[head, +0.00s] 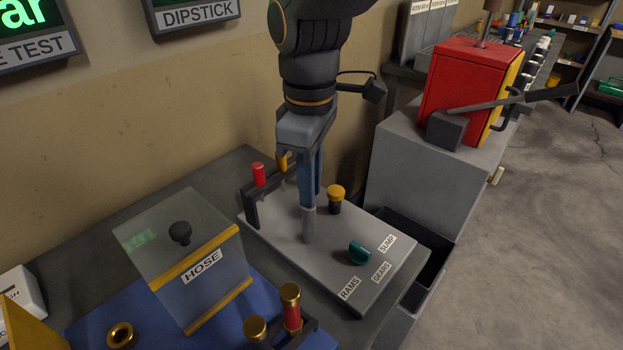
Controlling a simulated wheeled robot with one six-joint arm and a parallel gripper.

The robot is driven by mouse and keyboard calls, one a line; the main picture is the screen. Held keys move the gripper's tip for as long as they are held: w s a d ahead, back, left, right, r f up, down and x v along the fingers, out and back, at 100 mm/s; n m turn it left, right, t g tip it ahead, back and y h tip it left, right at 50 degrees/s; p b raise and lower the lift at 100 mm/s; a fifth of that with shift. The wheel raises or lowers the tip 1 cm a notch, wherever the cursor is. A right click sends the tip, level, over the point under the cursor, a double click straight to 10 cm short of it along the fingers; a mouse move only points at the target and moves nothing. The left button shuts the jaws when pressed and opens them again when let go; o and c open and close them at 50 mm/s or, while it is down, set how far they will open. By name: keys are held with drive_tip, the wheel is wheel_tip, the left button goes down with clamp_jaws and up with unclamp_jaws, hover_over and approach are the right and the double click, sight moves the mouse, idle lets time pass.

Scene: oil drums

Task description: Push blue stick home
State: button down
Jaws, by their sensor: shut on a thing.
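My gripper (311,192) points straight down over the grey panel (335,268), shut on the blue stick (307,186). The blue of the stick and the fingers run together, so their edges are hard to tell apart. Directly below stands an upright grey tube (308,226) on the panel. The stick is in line with this tube and meets its top in this view; how deep it sits inside cannot be told.
A black rack (252,209) with a red knob (259,174) stands left of the gripper. A yellow-capped post (336,194) is close on the right. A green knob (359,252) sits in front. A clear HOSE cover (190,262) and red pump (465,90) flank the panel.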

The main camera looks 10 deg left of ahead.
drive_tip(key=shift+f, duration=0.5)
idle(0.6)
drive_tip(key=c, duration=1.6)
unclamp_jaws()
wheel_tip(320, 180, up, 7)
drive_tip(key=shift+r, duration=0.15)
drive_tip(key=w+d+f+m, duration=0.2)
drive_tip(key=d+f+m, duration=0.2)
drive_tip(key=d, duration=0.3)
drive_tip(key=w+d+f+m, duration=0.2)
drive_tip(key=d+f+m, duration=0.15)
drive_tip(key=d, duration=0.35)
drive_tip(key=s+d+f+m, duration=0.1)
drive_tip(key=d+f+m, duration=0.2)
drive_tip(key=d, duration=0.2)
drive_tip(key=s+d+f+m, duration=0.1)
drive_tip(key=d+f+m, duration=0.2)
drive_tip(key=d, duration=0.3)
drive_tip(key=s+d+f+m, duration=0.1)
drive_tip(key=d+f+m, duration=0.1)
drive_tip(key=d, duration=0.3)
drive_tip(key=shift+s+d+f+m, duration=0.25)
drive_tip(key=shift+s+f+m, duration=0.15)
drive_tip(key=shift+m, duration=0.35)
